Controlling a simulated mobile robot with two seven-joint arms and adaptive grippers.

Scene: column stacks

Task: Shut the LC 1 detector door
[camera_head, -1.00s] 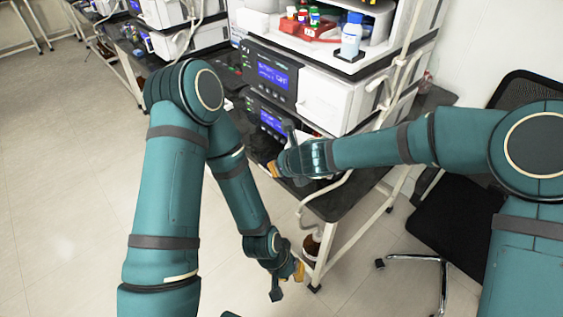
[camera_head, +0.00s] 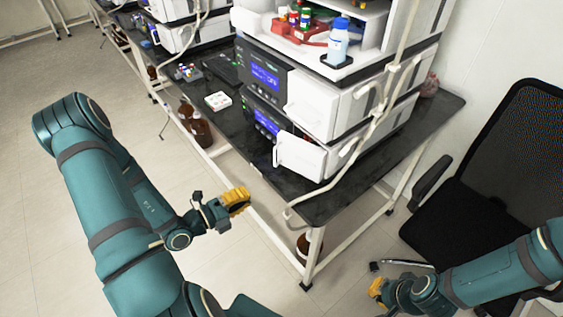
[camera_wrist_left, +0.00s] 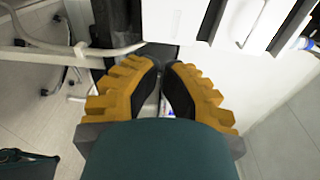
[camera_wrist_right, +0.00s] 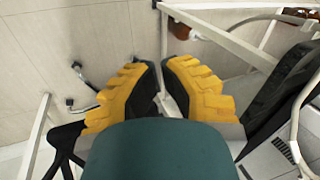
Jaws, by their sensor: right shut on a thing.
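The detector door (camera_head: 300,156) is the white panel with a handle at the front of the lower unit in the nearest stack. It stands swung out, ajar, over the black bench top. My left gripper (camera_head: 240,202) is left of the bench corner, apart from the door; in the left wrist view its yellow fingers (camera_wrist_left: 161,68) are drawn together with nothing seen between them. My right gripper (camera_head: 376,290) is low at the bottom right, far from the door. Its fingers (camera_wrist_right: 160,66) are close together in the right wrist view; what they hold cannot be made out.
A blue-capped bottle (camera_head: 339,42) and red vial rack (camera_head: 300,30) stand above. Brown bottles (camera_head: 198,128) stand beside the bench. A black chair (camera_head: 490,165) is at right. The floor at left is clear.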

